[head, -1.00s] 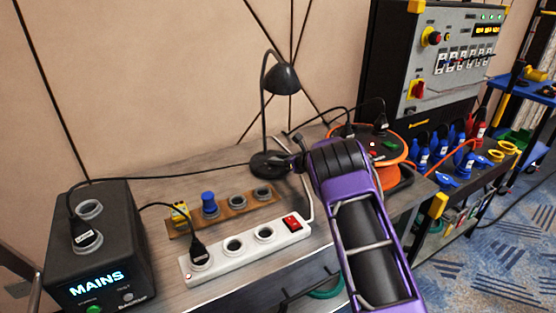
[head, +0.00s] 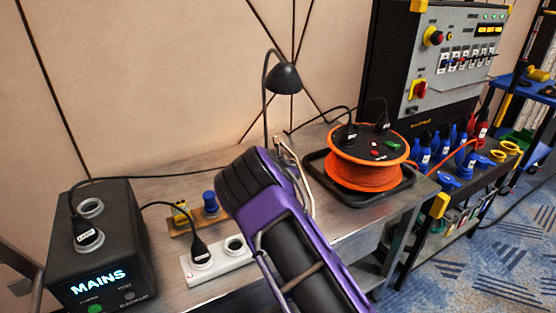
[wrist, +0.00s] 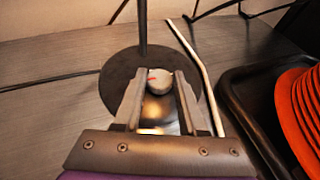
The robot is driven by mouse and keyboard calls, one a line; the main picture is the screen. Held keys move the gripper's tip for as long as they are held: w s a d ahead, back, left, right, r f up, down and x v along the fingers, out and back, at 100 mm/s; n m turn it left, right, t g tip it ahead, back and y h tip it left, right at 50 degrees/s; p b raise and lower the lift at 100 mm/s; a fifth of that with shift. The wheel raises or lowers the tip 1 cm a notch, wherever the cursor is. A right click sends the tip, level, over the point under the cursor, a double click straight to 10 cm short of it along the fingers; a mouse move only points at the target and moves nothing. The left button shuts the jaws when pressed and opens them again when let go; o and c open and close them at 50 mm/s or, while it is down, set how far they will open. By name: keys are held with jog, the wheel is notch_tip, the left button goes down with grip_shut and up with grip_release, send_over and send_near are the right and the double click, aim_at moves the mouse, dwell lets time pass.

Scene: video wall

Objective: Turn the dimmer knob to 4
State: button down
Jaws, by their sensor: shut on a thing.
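The black desk lamp (head: 284,79) stands at the back of the bench in the head view. In the wrist view its round dark base (wrist: 115,88) lies flat below the pole. The small pale grey dimmer knob (wrist: 160,82) sits on the base, with a red mark towards its left side. My gripper (wrist: 158,92) is shut on the knob, one finger on each side. No scale or numbers can be read around the knob. In the head view my purple arm hides the lamp base, the knob and my fingers.
An orange cable reel (head: 365,172) sits in a black tray (head: 404,184) to the right. A white power strip (head: 203,264) and a wooden strip with a blue plug (head: 210,203) lie left of my arm. The black MAINS box (head: 100,250) stands at far left.

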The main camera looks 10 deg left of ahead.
jog(key=m+h, duration=0.2)
jog(key=h, duration=0.1)
jog(key=a+m+h, duration=0.1)
jog(key=m+h, duration=0.2)
jog(key=shift+a, duration=0.1)
jog(key=shift+w+m+g+h, duration=0.1)
jog(key=shift+m+g+h, duration=0.5)
jog(key=shift+m+h, duration=0.85)
jog(key=shift+a+m+g+h, duration=0.1)
jog(key=shift+m+g+h, duration=0.6)
jog(key=shift+m+h, duration=0.15)
jog(key=shift+c, duration=2.3)
grip_release()
jog(key=shift+w, duration=0.1)
jog(key=shift+r, duration=0.1)
jog(key=p+v, duration=0.3)
jog(key=v, duration=1.4)
jog(key=shift+a, duration=0.2)
